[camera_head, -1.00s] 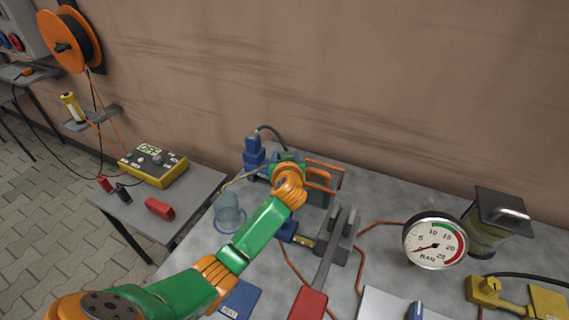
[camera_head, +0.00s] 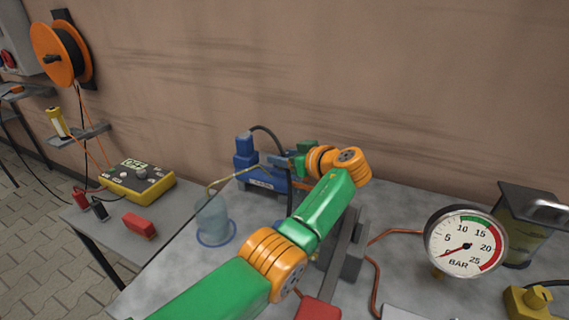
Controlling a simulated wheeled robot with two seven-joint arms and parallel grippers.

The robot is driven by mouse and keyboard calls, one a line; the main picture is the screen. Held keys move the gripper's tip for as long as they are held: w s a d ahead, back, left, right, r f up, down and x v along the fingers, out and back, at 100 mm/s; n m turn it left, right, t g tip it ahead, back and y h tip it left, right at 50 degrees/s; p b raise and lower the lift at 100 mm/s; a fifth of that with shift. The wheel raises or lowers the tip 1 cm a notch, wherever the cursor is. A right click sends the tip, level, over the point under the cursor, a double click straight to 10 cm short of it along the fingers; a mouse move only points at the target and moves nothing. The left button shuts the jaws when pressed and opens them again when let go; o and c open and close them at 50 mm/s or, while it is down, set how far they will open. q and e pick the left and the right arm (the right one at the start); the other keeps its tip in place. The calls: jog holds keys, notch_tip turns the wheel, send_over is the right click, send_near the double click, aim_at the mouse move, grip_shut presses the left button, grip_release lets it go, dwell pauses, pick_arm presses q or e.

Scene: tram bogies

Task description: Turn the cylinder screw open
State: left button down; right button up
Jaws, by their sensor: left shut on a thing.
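The blue cylinder unit (camera_head: 262,183) stands at the back of the grey table, with a blue upright part and a black cable. A thin yellowish hose (camera_head: 232,180) runs from it to a clear jar (camera_head: 212,217). My left arm reaches across from the lower left. My left gripper (camera_head: 284,165) points left against the right side of the unit, near the hose end. It is shut on a small part there, which appears to be the cylinder screw; fingers and wrist hide it. My right gripper is not in view.
A pressure gauge (camera_head: 466,243) reads near zero at the right, before a container (camera_head: 530,222). A yellow meter (camera_head: 138,181) is on the left side table.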

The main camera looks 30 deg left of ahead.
pick_arm(q)
jog(key=shift+r, duration=0.1)
dwell(0.5)
jog(key=shift+c, duration=1.2)
grip_release()
